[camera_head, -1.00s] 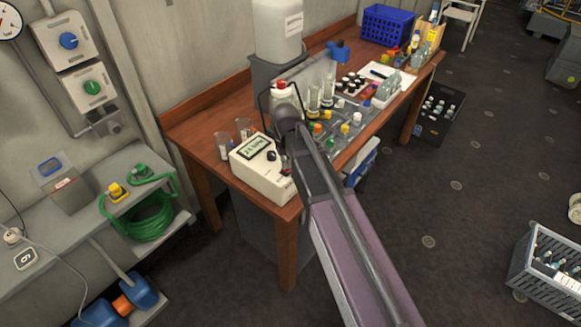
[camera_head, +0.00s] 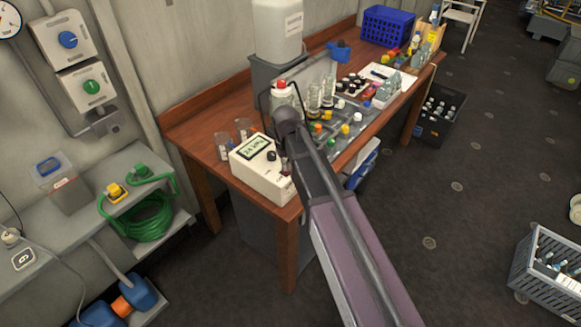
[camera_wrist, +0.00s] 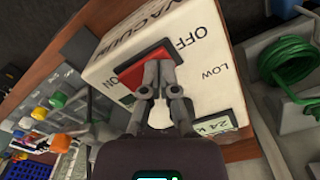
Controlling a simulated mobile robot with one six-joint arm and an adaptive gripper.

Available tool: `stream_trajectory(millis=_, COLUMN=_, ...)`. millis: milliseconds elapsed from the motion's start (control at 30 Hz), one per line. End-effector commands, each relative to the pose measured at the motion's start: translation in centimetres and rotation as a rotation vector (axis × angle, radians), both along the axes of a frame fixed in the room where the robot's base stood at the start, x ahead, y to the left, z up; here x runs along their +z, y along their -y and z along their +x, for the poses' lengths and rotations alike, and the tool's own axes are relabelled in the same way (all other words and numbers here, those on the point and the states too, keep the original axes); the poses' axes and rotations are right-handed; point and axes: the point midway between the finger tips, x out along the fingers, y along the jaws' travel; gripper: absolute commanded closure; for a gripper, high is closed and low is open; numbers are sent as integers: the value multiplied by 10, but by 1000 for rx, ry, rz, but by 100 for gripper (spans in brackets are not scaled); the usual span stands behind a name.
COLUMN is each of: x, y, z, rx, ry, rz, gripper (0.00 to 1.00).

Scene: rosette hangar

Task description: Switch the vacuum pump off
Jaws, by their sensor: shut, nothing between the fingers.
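The vacuum pump (camera_head: 262,172) is a cream box with a display and a dark knob, on the near end of the wooden bench. In the wrist view the pump (camera_wrist: 205,85) shows the lettering VACUUM, OFF, ON and LOW, and part of its display (camera_wrist: 212,123). Its red rocker switch (camera_wrist: 131,76) sits in a dark frame between OFF and ON. My gripper (camera_wrist: 160,62) is shut and empty, its fingertips at the switch and covering part of it. I cannot tell whether they touch it or which side is pressed. In the head view my arm hides the gripper.
Vials in a grey tray (camera_head: 345,143) and a bottle with a red cap (camera_head: 282,97) stand close beside my arm. Two small beakers (camera_head: 232,138) stand left of the pump. A green hose (camera_head: 147,216) hangs at the left bench.

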Motion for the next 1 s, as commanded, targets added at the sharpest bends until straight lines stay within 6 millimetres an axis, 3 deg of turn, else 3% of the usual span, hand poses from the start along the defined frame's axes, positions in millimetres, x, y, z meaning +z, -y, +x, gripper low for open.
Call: stream_trajectory(millis=1000, x=53, y=0, z=0, rx=0, ry=0, rz=0, gripper=100)
